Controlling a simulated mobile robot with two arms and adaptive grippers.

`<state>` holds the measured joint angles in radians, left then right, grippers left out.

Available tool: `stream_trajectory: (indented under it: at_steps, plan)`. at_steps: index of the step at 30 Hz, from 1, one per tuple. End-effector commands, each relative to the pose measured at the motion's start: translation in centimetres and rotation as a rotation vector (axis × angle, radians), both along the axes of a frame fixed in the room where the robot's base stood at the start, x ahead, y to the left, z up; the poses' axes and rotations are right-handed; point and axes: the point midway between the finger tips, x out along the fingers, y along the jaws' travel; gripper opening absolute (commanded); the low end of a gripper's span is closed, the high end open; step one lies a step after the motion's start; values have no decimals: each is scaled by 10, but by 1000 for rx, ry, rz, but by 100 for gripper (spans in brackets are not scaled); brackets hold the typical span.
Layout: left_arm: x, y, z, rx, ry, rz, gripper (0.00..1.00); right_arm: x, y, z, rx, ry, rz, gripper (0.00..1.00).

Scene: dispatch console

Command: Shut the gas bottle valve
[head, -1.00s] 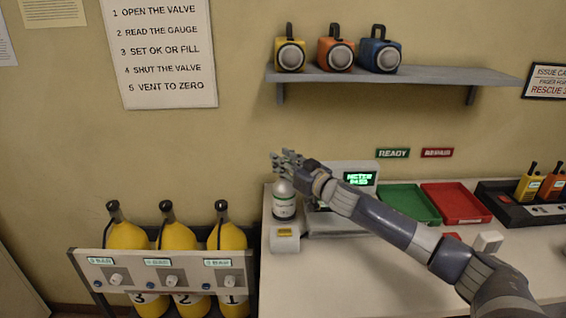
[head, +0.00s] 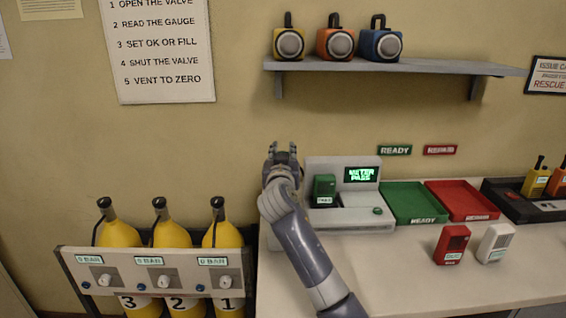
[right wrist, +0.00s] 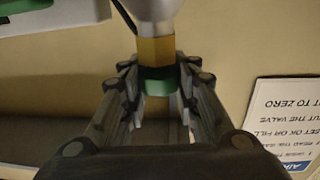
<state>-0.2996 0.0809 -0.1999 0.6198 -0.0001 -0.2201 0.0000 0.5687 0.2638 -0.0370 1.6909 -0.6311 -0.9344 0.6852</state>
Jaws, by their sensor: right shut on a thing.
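In the right wrist view the gas bottle (right wrist: 155,8) shows as a silver shoulder with a brass neck (right wrist: 156,50) and a green valve knob (right wrist: 158,84). My right gripper's fingers lie on both sides of the knob and are shut on it; the gripper also shows in the head view (head: 283,150), at the left end of the counter. There my forearm and hand hide the bottle and its valve. Which way the knob is turned cannot be told. My left gripper is not in view.
The meter station (head: 350,217) reads "METER PASS" and holds a green detector (head: 325,190). A green tray (head: 412,200) and a red tray (head: 460,198) stand to its right. A red detector (head: 452,245) and a white one (head: 495,243) stand in front. Yellow cylinders (head: 172,235) are at left.

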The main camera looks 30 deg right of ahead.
Motion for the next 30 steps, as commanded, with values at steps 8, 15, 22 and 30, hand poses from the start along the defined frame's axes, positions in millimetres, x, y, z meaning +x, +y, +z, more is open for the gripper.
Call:
stream_trajectory:
  at_steps: [8, 15, 22, 30]
  plan:
    - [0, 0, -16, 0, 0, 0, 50, 0, 2, -6, 4, 9, -84, 3]
    - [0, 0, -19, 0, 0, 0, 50, 0, 1, -5, 3, 9, -109, 3]
    - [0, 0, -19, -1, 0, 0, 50, 0, 1, -5, 3, 9, -112, 3]
    - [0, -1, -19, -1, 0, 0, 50, 0, 1, -4, 3, 8, -111, 49]
